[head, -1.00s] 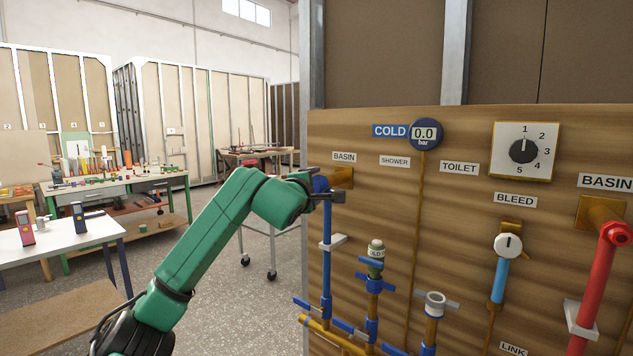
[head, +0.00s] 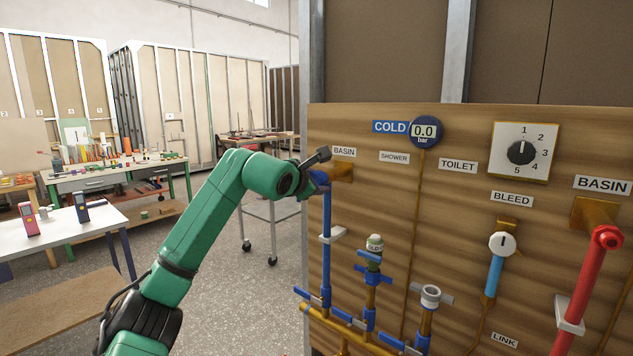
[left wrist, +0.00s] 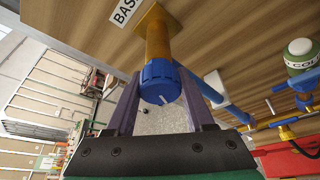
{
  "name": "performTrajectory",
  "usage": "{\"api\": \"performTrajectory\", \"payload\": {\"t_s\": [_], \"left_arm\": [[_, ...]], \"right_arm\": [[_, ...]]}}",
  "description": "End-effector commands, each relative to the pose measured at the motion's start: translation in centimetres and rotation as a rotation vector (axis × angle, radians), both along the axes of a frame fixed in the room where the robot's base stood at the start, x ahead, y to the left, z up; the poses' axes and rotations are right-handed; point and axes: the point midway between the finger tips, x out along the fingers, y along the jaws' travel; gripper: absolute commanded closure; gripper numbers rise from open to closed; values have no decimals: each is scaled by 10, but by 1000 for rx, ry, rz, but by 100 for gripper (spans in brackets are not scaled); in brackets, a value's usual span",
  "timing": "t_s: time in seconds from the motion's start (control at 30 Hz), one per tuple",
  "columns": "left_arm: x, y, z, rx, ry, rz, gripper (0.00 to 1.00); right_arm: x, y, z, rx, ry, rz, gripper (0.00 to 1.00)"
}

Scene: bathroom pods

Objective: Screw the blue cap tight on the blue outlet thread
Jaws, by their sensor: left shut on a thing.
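In the head view my left gripper (head: 318,168) is at the cold BASIN outlet (head: 341,171), turned at a slant, and mostly covers the cap. My right gripper is not in view.
A blue pipe (head: 326,240) runs down from the outlet. Capped and open pipe stubs with blue valves stand to its right, including a green-and-white fitting (head: 374,245). The gauge (head: 425,132) reads 0.0 bar. Free floor lies left of the board.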

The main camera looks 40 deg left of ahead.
Motion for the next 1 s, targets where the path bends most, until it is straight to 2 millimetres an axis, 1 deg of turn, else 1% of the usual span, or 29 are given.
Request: {"api": "performTrajectory", "payload": {"t_s": [0.03,0.1,0.27,0.3,0.33,0.37,0.63,0.73,0.87,0.97,1.0], "left_arm": [[0,0,0,118,7,1,100],[0,0,0,255,7,0,100],[1,0,0,257,7,-1,100],[1,0,0,256,7,-1,32],[1,0,0,256,7,-1,20],[1,0,0,256,7,-1,12],[0,0,0,254,6,-1,12],[-4,-1,1,255,4,1,12],[-26,-9,1,258,4,1,12],[-53,-19,6,261,4,2,12],[-65,-23,9,260,2,2,12]], "right_arm": [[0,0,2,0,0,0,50],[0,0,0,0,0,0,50],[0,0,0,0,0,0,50],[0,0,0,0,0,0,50],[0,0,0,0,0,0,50],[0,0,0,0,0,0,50],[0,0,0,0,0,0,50],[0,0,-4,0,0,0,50],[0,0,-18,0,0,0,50],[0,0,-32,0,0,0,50],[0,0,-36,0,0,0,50]]}}
